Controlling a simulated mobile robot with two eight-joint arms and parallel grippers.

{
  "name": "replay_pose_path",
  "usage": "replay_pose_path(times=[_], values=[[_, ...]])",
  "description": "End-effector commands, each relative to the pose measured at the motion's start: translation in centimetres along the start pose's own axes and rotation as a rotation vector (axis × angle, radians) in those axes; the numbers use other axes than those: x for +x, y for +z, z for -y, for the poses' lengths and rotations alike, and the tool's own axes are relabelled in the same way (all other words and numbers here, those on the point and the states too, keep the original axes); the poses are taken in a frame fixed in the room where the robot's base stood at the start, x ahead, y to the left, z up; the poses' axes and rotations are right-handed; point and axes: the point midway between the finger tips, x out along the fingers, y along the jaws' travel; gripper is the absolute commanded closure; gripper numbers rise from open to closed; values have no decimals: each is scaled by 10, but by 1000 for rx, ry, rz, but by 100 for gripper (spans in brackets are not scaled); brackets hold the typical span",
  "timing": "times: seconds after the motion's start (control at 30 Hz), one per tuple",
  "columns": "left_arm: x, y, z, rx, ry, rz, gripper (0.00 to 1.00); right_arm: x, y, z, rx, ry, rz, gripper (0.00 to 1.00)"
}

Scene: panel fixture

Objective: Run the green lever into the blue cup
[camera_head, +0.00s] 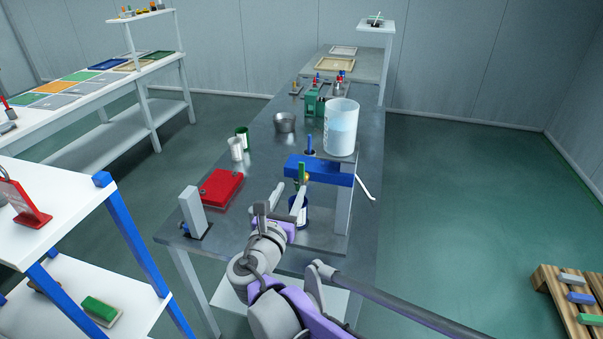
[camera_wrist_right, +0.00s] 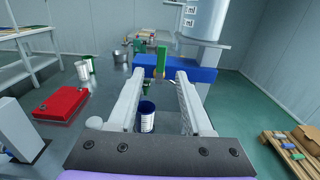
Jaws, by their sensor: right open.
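The green lever (camera_head: 301,172) stands upright at the front of a blue bar (camera_head: 318,170). It also shows upright in the right wrist view (camera_wrist_right: 161,60), beyond my fingertips. The blue cup (camera_head: 300,214), partly hidden by my gripper, stands below the bar; in the right wrist view the cup (camera_wrist_right: 147,117) has a white label and appears between my fingers. My right gripper (camera_wrist_right: 158,80) is open, with the fingers apart and nothing held. In the head view the right gripper (camera_head: 291,203) is in front of the bar, short of the lever. My left gripper is out of view.
A clear tank (camera_head: 341,128) with bluish liquid stands above the bar. A red box (camera_head: 221,187) and a grey upright block (camera_head: 192,211) are on the table's left. A white cup (camera_head: 236,149), green can (camera_head: 242,138) and metal bowl (camera_head: 285,122) stand farther back.

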Motion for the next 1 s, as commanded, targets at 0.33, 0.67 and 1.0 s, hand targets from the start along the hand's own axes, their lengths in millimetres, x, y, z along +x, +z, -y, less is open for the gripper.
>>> replay_pose_path(times=[0.33,0.67,1.0], values=[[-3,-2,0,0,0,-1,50,66,1,3,3,-6,-1,50],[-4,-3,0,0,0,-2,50,97,0,3,5,-4,-2,50],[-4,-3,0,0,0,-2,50,98,0,3,6,-4,-2,63]])
